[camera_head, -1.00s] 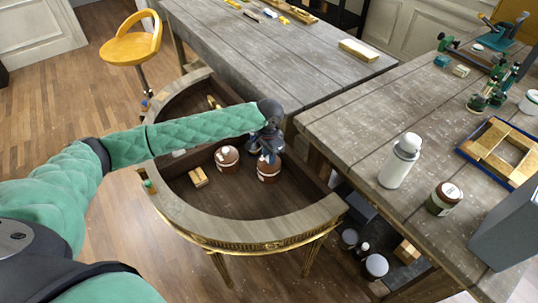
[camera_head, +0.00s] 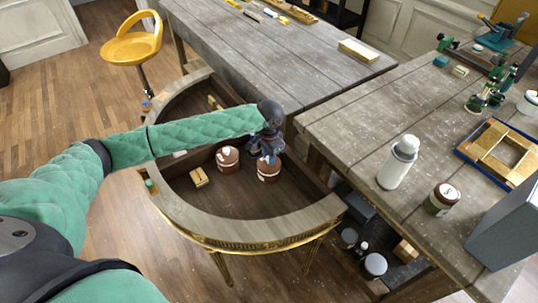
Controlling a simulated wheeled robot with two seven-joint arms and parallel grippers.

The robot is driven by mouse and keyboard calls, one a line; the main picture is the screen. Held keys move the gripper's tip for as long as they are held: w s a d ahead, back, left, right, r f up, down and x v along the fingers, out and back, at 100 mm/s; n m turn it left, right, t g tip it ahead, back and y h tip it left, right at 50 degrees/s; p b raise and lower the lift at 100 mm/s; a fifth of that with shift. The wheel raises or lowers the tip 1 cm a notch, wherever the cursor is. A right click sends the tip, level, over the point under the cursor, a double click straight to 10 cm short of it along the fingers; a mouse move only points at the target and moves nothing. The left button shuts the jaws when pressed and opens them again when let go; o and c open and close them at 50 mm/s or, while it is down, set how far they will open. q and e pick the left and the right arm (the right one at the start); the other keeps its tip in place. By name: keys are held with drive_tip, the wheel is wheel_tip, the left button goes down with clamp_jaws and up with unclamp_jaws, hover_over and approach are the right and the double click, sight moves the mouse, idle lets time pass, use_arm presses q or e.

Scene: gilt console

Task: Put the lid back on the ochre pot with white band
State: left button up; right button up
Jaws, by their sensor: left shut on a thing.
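The ochre-brown pot with a white band (camera_head: 268,174) stands on the dark floor inside the half-round gilt console (camera_head: 285,226). My left gripper (camera_head: 267,156) points down directly over this pot, with its fingers at the pot's top. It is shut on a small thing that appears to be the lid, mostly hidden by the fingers. I cannot tell whether the lid touches the rim. A similar brown pot (camera_head: 228,161) with white on its top stands just to the left, apart from the gripper. My right gripper is not in view.
A small wooden block (camera_head: 199,177) lies left of the pots. The console's raised rim curves around them, and my left arm crosses its left side. A grey wooden table (camera_head: 330,125) stands close on the right, with a white spray can (camera_head: 398,163) and a dark jar (camera_head: 442,198).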

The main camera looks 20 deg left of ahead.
use_arm(q)
drive_tip(key=p, duration=0.3)
drive_tip(key=shift+f, duration=0.15)
idle(3.2)
drive_tip(key=o, duration=1.5)
drive_tip(key=shift+p, duration=0.3)
drive_tip(key=shift+r+p, duration=3.4)
drive_tip(key=shift+r, duration=0.1)
clamp_jaws()
